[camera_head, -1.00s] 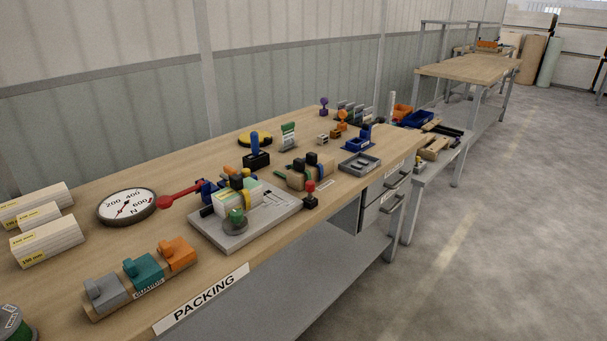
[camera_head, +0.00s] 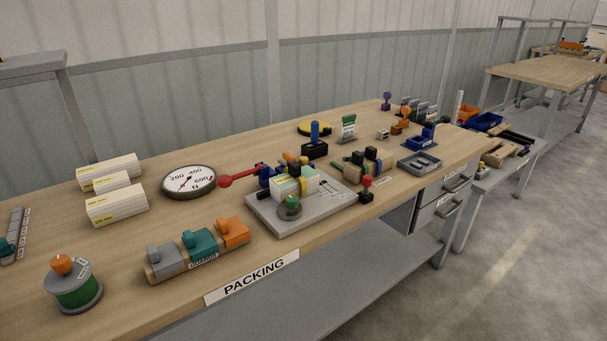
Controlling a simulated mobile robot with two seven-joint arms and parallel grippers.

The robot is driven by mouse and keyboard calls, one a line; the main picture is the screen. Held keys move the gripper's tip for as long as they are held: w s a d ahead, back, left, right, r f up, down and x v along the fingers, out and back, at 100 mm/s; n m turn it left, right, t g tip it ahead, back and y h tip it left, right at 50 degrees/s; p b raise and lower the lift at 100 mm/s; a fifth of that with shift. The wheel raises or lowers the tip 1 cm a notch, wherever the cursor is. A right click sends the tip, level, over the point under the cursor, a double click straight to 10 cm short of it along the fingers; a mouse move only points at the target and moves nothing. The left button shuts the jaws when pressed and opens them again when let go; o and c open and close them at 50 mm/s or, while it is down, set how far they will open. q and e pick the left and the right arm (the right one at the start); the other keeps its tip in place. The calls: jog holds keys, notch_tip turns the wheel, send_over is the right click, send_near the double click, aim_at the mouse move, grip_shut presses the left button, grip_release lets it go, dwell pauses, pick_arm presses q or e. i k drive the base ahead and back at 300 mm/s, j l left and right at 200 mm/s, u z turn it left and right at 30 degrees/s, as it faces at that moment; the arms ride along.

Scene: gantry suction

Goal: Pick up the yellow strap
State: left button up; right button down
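Two yellow bands show on the packing bench. A yellow and black round item (camera_head: 314,128) lies farther back on the bench. I cannot tell which of these is the yellow strap. Neither of my grippers is in view.
The wooden bench (camera_head: 120,248) also carries a round dial (camera_head: 188,181), a red-handled tool (camera_head: 238,176), white boxes (camera_head: 117,206), a row of grey, teal and orange blocks (camera_head: 200,242) and a green spool (camera_head: 75,287). Open floor (camera_head: 540,270) lies to the right.

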aim_at(293, 169)
jog(key=i+l, duration=0.15)
jog(key=l, duration=0.2)
jog(key=i+l+u, duration=0.1)
jog(key=l, duration=0.25)
jog(key=i+l, duration=0.2)
jog(key=l, duration=0.15)
jog(key=i+l+u, duration=0.1)
jog(key=l, duration=0.2)
jog(key=i, duration=0.05)
